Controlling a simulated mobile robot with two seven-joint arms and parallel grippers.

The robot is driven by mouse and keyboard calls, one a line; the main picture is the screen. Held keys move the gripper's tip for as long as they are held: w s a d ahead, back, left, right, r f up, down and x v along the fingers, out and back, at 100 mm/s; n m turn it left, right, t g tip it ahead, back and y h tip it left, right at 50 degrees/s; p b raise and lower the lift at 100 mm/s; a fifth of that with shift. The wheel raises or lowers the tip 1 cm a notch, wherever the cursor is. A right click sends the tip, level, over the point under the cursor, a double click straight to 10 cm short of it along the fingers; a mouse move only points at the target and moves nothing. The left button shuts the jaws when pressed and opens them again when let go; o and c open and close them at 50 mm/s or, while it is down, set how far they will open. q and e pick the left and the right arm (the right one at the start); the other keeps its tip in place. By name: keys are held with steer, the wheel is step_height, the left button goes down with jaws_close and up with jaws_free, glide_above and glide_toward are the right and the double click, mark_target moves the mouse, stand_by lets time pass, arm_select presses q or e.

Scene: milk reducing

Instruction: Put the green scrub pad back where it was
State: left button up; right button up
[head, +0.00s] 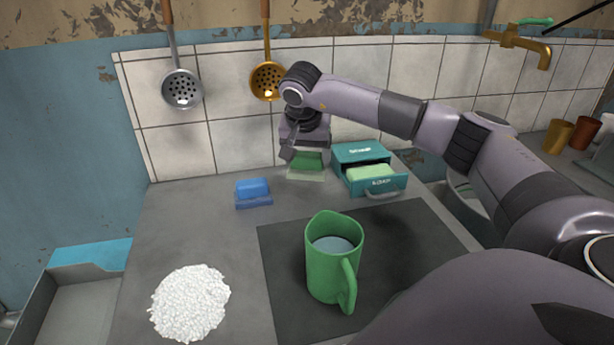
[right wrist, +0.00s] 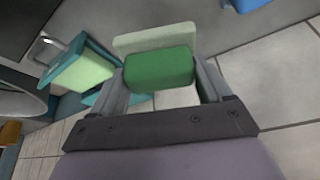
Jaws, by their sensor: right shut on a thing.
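The green scrub pad (head: 307,160) is between the fingers of my right gripper (head: 305,165). In the right wrist view the pad (right wrist: 160,69) shows as a dark green block, with the right gripper's fingers (right wrist: 163,85) on either side of it. A pale green holder (head: 305,176) shows just below the pad on the counter, near the tiled wall; it also shows in the right wrist view (right wrist: 155,38). I cannot tell whether the pad touches this holder. My left gripper is not in view.
A blue sponge (head: 252,187) on a blue holder stands left of the gripper. A teal box (head: 360,153) with an open drawer (head: 378,185) holding a light green block stands right. A green pitcher (head: 334,262) and a white granular pile (head: 190,303) are nearer.

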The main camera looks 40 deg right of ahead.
mark_target(306, 170)
steer(key=shift+f, duration=2.5)
steer(key=shift+f, duration=0.1)
steer(key=shift+f, duration=0.1)
steer(key=o, duration=1.1)
